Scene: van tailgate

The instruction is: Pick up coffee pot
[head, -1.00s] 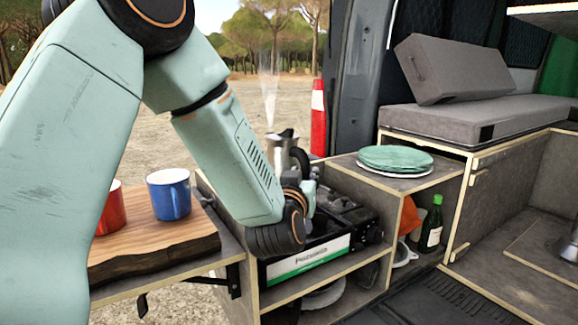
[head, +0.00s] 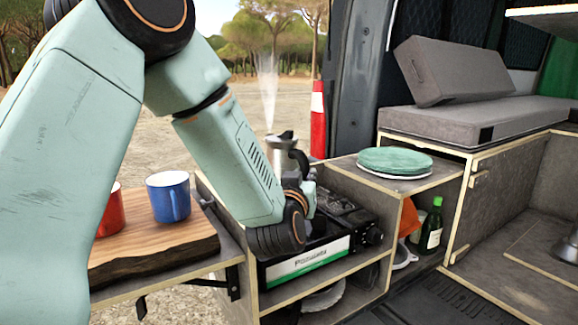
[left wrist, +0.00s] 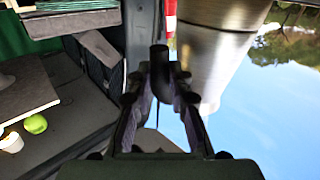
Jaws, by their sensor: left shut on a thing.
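The coffee pot (head: 283,148) is silvery metal with a black handle, and steam rises from it. My left gripper (head: 308,188) is at the pot's handle side, partly hidden by my own arm. In the left wrist view, my left gripper (left wrist: 158,88) is shut on the black handle (left wrist: 160,62), with the pot's metal body (left wrist: 213,50) just beside it. The arm hides the pot's base, so I cannot tell whether it touches the camping stove (head: 310,258). My right gripper is not in view.
A blue mug (head: 169,196) and a red mug (head: 110,212) stand on a wooden board (head: 150,250) at left. Green plates (head: 394,160) are stacked on the cabinet. A green bottle (head: 431,228) stands in the shelf. A red and white cone (head: 318,125) is behind.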

